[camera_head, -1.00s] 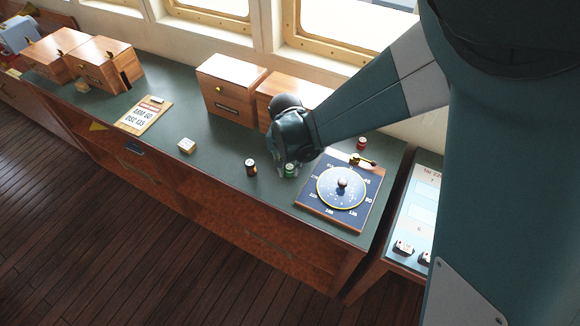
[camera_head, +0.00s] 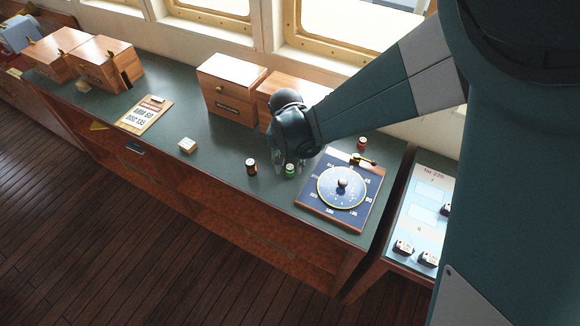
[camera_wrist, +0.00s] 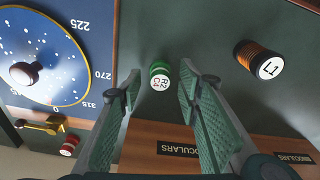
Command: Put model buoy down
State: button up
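A small green model buoy (camera_head: 290,169) stands upright on the dark green counter (camera_head: 215,185), just left of the compass board. In the wrist view the green buoy (camera_wrist: 160,78) has a white top marked R2 C4. My gripper (camera_wrist: 158,72) is open; its fingers lie on either side of the line to the buoy, with visible gaps on both sides. In the head view my gripper (camera_head: 288,162) is right over and behind the buoy.
The compass board (camera_head: 314,207) with a round dial is on the right. A red buoy (camera_head: 361,144) and brass piece (camera_head: 362,160) are at its back edge. Wooden boxes (camera_head: 229,105) stand behind. A small pale block (camera_head: 187,146) and clipboard (camera_head: 146,114) are left.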

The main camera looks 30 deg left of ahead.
aim_at(290, 172)
notch_tip(290, 172, up, 10)
jog(key=s, duration=0.1)
jog(key=shift+r+p, duration=0.2)
jog(key=shift+p, duration=0.1)
dwell(0.3)
jog(key=shift+s+d, duration=0.1)
dwell(0.4)
jog(key=shift+d+r, duration=0.1)
jog(key=shift+d, duration=0.05)
jog(key=w+d+r+t, duration=0.1)
jog(key=d+r, duration=0.3)
jog(key=d, duration=0.5)
jog(key=w+d+r+m, duration=0.1)
jog(key=d+r, duration=0.3)
jog(key=d, duration=0.4)
jog(key=w+d+r+t, duration=0.15)
jog(key=d+r, duration=0.25)
jog(key=d, duration=0.5)
jog(key=s+d+r+t, duration=0.1)
jog(key=s+d, duration=0.2)
jog(key=d, duration=0.5)
jog(key=s+d+r+t, duration=0.1)
jog(key=s+d, duration=0.3)
jog(key=d, duration=0.5)
jog(key=s+d+r+m+t, duration=0.1)
jog(key=s+d, duration=0.2)
jog(key=d, duration=0.5)
jog(key=shift+s+d, duration=0.2)
jog(key=shift+s, duration=0.2)
